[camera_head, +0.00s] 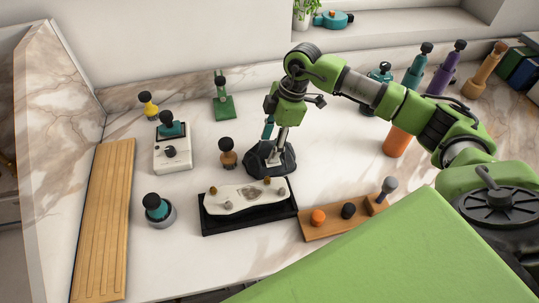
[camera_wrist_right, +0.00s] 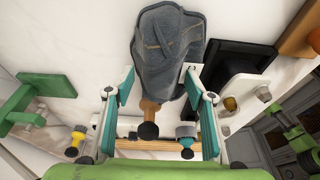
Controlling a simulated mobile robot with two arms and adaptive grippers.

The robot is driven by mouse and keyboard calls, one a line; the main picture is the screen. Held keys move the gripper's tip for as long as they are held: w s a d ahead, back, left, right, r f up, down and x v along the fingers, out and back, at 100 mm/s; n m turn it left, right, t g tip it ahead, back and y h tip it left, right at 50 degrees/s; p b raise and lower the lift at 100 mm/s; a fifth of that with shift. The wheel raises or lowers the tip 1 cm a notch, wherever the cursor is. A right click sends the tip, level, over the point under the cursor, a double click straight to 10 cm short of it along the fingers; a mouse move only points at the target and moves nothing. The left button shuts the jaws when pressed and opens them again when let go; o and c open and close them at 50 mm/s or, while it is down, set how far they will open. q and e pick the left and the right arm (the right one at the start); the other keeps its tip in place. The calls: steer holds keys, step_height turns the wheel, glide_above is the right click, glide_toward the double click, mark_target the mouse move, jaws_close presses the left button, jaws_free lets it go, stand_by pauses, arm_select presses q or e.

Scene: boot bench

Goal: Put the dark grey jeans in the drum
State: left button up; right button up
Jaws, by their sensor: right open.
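The dark grey jeans (camera_head: 257,167) lie as a crumpled heap on the white bench top, near its middle. They also show in the right wrist view (camera_wrist_right: 168,45), with stitching visible. My right gripper (camera_head: 274,134) points down just above the jeans and partly hides them. In the right wrist view its teal-padded fingers (camera_wrist_right: 158,90) are apart, with the lower part of the jeans between them in the picture; I cannot tell whether they touch. My left gripper is out of view. I cannot pick out the drum.
A brown peg with a black knob (camera_head: 228,155) stands close left of the jeans. A black tray (camera_head: 215,226) with a pale slab lies in front. A wooden block (camera_head: 330,227) with knobs is at front right. An orange bottle (camera_head: 397,142) stands to the right.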

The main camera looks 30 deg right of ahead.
steer(key=shift+f, duration=0.2)
stand_by(0.3)
jaws_close()
